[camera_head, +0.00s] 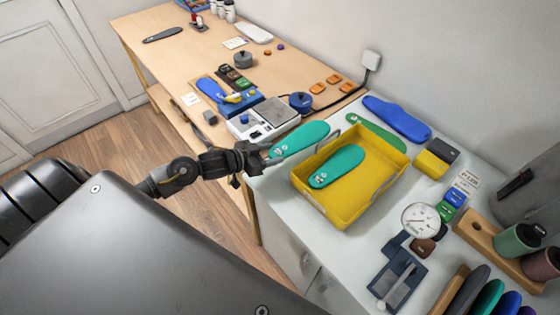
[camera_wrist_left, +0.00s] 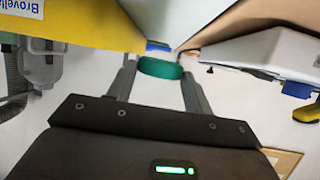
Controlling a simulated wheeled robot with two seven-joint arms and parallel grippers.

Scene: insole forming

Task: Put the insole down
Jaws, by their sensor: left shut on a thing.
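My left gripper (camera_head: 262,156) is shut on a green insole (camera_head: 303,138) by its near end. The insole points up and to the right, held beside the left edge of the yellow tray. In the left wrist view the same insole (camera_wrist_left: 161,68) shows end-on between the two fingers. A second green insole (camera_head: 338,166) lies in the yellow tray (camera_head: 372,203) on the white counter. The yellow tray also shows in the left wrist view (camera_wrist_left: 95,30). My right gripper is not in view.
A white scale (camera_head: 245,127) stands on the wooden table left of the held insole. Behind the tray lie a green insole (camera_head: 372,128) and a blue insole (camera_head: 397,118). A dial gauge (camera_head: 420,218) stands right of the tray. The tray's right half is bare.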

